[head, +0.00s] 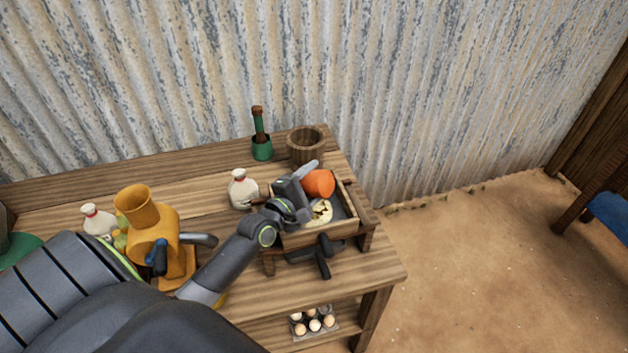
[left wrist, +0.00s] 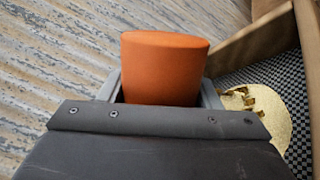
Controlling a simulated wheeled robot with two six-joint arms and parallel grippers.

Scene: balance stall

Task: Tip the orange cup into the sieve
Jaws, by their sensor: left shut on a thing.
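The orange cup (head: 319,183) is held by my left gripper (head: 304,182) above the sieve (head: 318,234), a wooden-framed box on a stand at the table's right end. The cup is tilted well over, lying nearly on its side. A pale golden heap (head: 320,212) lies on the sieve's dark mesh below it. In the left wrist view the orange cup (left wrist: 165,68) stands up between the jaws, and the golden heap (left wrist: 262,105) shows on the checked mesh to the right. The cup's inside is hidden. My right gripper does not show.
A yellow grinder (head: 155,238) stands further left. Several eggs (head: 313,323) sit on the lower shelf.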

